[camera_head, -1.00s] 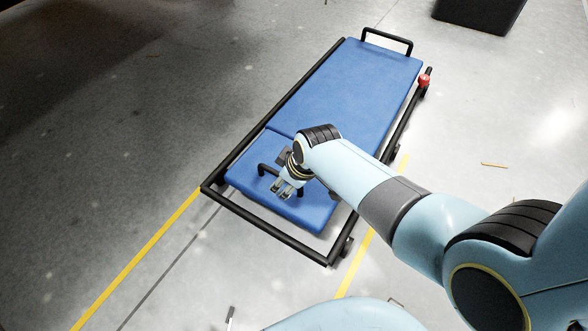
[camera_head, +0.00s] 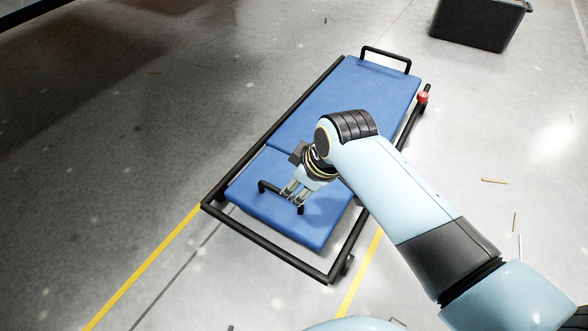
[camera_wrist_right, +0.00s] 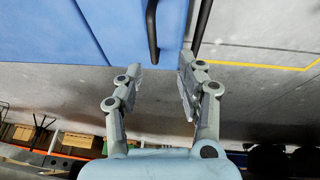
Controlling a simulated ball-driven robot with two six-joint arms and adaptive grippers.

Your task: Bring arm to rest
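My right gripper (camera_head: 291,192) hangs over the near end of the blue-topped chassis (camera_head: 335,110), in front of a black handle (camera_head: 264,185) on its smaller near panel. In the right wrist view my right gripper (camera_wrist_right: 158,78) has its two fingers apart with nothing between the tips. The black handle (camera_wrist_right: 152,32) shows there beyond the fingertips and looks apart from them, with the blue panel (camera_wrist_right: 115,30) beside it. In the head view the fingers partly cover the handle, and my forearm hides part of the chassis's right side. My left gripper is not in view.
A black frame rail (camera_head: 262,235) borders the chassis's near end. A red knob (camera_head: 422,98) sits at its right side, and a second handle (camera_head: 386,58) at the far end. A black bin (camera_head: 478,22) stands at the back right. Floor to the left is clear.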

